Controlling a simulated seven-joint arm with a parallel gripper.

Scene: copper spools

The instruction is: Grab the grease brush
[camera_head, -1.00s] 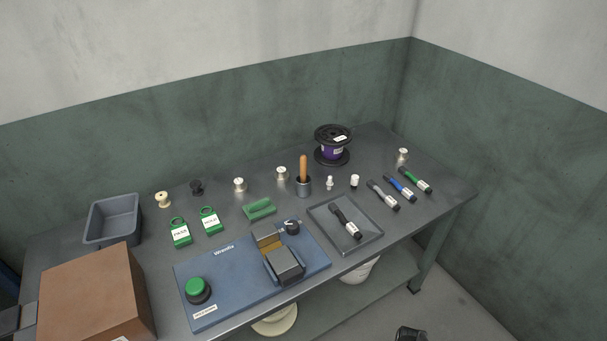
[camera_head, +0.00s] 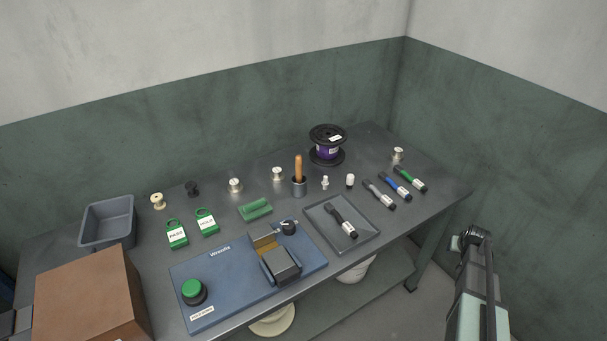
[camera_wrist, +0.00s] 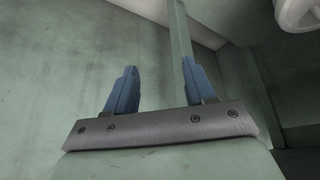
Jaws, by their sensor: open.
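The grease brush appears to be the wooden-handled tool (camera_head: 298,168) standing upright in a small grey metal cup (camera_head: 299,187) near the middle of the bench; its lower end is hidden in the cup. In the wrist view my gripper (camera_wrist: 158,88) has its two blue fingers apart with nothing between them. In the head view my arm shows at the lower right, off the bench's right front edge, well away from the brush.
A purple wire spool (camera_head: 327,147) stands behind the cup. A grey tray (camera_head: 362,245) holding a dark marker-like tool and a blue machine (camera_head: 225,270) lie in front.

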